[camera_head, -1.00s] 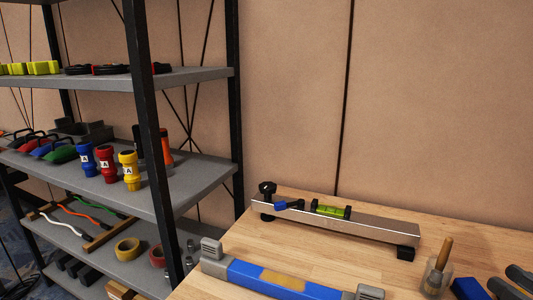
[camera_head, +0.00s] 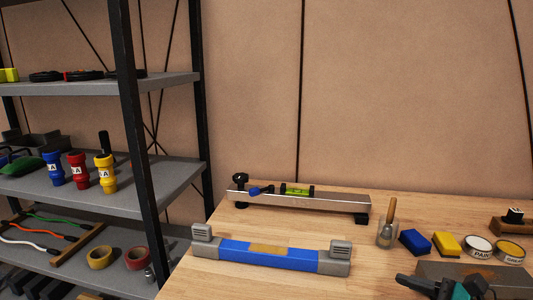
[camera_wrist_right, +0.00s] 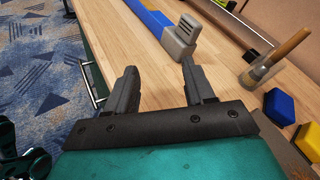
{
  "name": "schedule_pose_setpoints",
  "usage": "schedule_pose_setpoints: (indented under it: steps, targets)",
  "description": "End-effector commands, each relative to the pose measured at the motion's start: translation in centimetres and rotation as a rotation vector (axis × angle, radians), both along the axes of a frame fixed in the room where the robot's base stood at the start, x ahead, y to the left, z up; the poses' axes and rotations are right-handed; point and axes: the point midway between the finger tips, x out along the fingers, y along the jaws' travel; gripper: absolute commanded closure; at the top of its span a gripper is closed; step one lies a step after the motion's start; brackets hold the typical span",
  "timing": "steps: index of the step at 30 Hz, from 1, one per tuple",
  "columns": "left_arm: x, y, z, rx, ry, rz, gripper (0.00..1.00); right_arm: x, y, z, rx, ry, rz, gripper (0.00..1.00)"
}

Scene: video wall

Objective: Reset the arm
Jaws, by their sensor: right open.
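My right gripper (camera_wrist_right: 160,88) shows in the right wrist view with its two dark fingers apart and nothing between them. It is over the wooden table (camera_wrist_right: 130,40), near the table's edge. The grey end of a blue and grey bar-shaped tool (camera_wrist_right: 181,38) lies beyond the fingertips. In the head view a dark and teal part of my right arm (camera_head: 440,288) shows at the bottom right. My left gripper is in neither view.
On the table (camera_head: 210,278) lie the blue bar tool (camera_head: 230,252), a metal rail with a green level (camera_head: 335,201), a brush in a glass (camera_head: 387,233), blue (camera_head: 415,242) and yellow (camera_head: 447,245) blocks and cans (camera_head: 478,247). A shelf rack (camera_head: 165,190) stands left.

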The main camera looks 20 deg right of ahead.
Motion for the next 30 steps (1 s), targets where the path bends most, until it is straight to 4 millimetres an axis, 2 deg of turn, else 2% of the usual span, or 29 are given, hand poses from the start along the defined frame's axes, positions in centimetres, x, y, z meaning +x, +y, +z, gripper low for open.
schedule_pose_setpoints:
  steps: [1,6,9,12,18,27,30]
  targets:
    - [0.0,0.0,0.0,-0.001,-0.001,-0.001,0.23,-0.5,2.4,-1.7,-0.134,0.013,0.085,0.47]
    - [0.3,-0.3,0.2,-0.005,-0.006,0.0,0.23,-3.1,9.1,-7.1,-0.633,0.01,0.434,0.47]
    - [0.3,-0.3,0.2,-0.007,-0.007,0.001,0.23,-5.2,12.2,-9.5,-0.918,-0.026,0.667,0.47]
    - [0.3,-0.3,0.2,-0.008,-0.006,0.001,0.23,-7.3,14.5,-11.1,-1.181,-0.081,0.904,0.47]
    - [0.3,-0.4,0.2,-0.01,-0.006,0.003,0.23,-10.4,16.8,-12.0,-1.583,-0.194,1.307,0.47]
    - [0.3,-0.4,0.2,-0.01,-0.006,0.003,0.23,-13.0,17.5,-10.5,-1.934,-0.303,1.725,0.47]
    - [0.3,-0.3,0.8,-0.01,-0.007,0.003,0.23,-11.6,17.6,-11.4,-1.986,-0.336,1.671,0.47]
